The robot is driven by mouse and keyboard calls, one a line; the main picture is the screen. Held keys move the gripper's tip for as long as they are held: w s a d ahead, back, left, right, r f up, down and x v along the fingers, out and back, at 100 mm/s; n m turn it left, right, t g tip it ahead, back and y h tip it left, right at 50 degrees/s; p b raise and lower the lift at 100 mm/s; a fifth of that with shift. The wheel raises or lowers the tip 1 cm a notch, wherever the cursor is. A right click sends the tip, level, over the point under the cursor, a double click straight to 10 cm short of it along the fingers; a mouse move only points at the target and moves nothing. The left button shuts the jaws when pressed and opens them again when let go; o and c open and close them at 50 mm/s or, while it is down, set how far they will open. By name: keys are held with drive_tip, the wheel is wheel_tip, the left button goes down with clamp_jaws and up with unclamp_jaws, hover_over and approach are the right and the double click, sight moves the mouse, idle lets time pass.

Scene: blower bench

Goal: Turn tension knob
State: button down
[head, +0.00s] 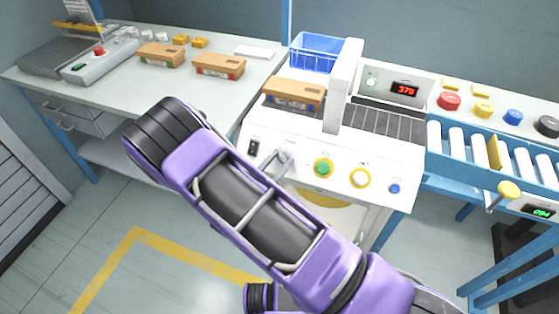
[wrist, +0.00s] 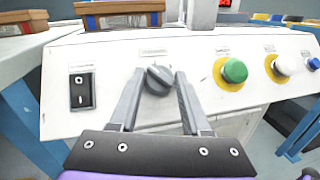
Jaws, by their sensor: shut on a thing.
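The tension knob (wrist: 158,79) is a dark grey round knob on the white slanted front panel, between the black rocker switch and the green button in the wrist view. My gripper (wrist: 158,88) has its two grey fingers on either side of the knob, shut on it. In the head view my gripper (head: 280,160) reaches the panel beside the green button, and the knob itself is mostly hidden by the fingers. The label above the knob is too small to read.
The panel also carries a black rocker switch (wrist: 81,88), a green button (wrist: 235,70), a white button (wrist: 284,65) and a blue button (wrist: 313,63). A cardboard box (head: 292,94) lies above the panel. A roller conveyor (head: 480,146) stands to the right.

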drive_tip(key=shift+a+m, duration=0.1)
drive_tip(key=shift+m, duration=0.3)
drive_tip(key=m+g+h+b, duration=0.2)
drive_tip(key=m, duration=0.1)
drive_tip(key=m+g+b, duration=0.1)
drive_tip(key=m+g, duration=0.1)
drive_tip(key=shift+w+a+h, duration=0.2)
drive_tip(key=shift+w+h, duration=0.05)
drive_tip(key=shift+h, duration=0.15)
drive_tip(key=shift+w+r+m+g+h+b, duration=0.1)
drive_tip(key=shift+m+g+h+b, duration=0.1)
drive_tip(key=shift+m+g, duration=0.5)
drive_tip(key=shift+r+m+g+h+b, duration=0.15)
drive_tip(key=shift+m+g, duration=0.3)
drive_tip(key=shift+m, duration=0.6)
drive_tip(key=shift+w+r+m+g+h+b, duration=0.15)
drive_tip(key=shift+m+g+b, duration=0.1)
drive_tip(key=shift+m+g, duration=0.45)
drive_tip(key=shift+s+m, duration=0.1)
drive_tip(key=shift+m, duration=0.25)
drive_tip(key=shift+c, duration=2)
unclamp_jaws()
drive_tip(key=shift+f, duration=0.1)
drive_tip(key=p+v, duration=0.1)
drive_tip(key=v, duration=1.6)
drive_tip(key=shift+a+r, duration=0.2)
